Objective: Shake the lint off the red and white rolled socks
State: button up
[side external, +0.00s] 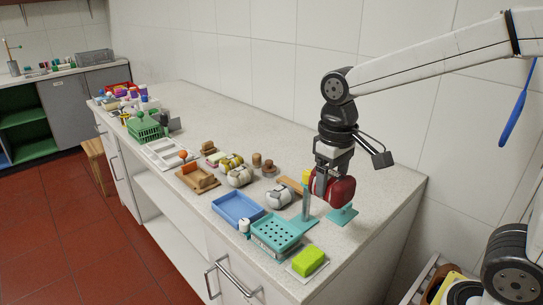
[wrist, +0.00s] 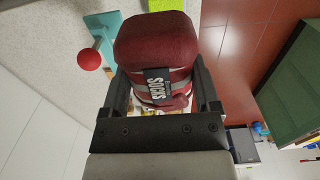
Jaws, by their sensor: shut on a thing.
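The red and white rolled socks (side external: 333,188) are held in my gripper (side external: 332,172), above the right end of the stone counter (side external: 372,185). They look mostly dark red, with paler bands and a dark label in the wrist view (wrist: 155,42). My gripper is shut on the roll, with a finger on each side of it (wrist: 160,75). A teal stand (side external: 342,215) is just below and behind the socks in the side view; I cannot tell whether they touch. No lint can be made out at this size.
Left of the socks are a grey-white roll (side external: 280,197), a blue tray (side external: 237,210) and a teal perforated rack (side external: 276,232). A green sponge (side external: 308,261) lies at the front. A red ball (wrist: 89,59) shows in the wrist view. The counter's right end is mostly bare.

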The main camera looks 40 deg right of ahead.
notch_tip(320, 180, up, 11)
jog(key=shift+f, duration=5.5)
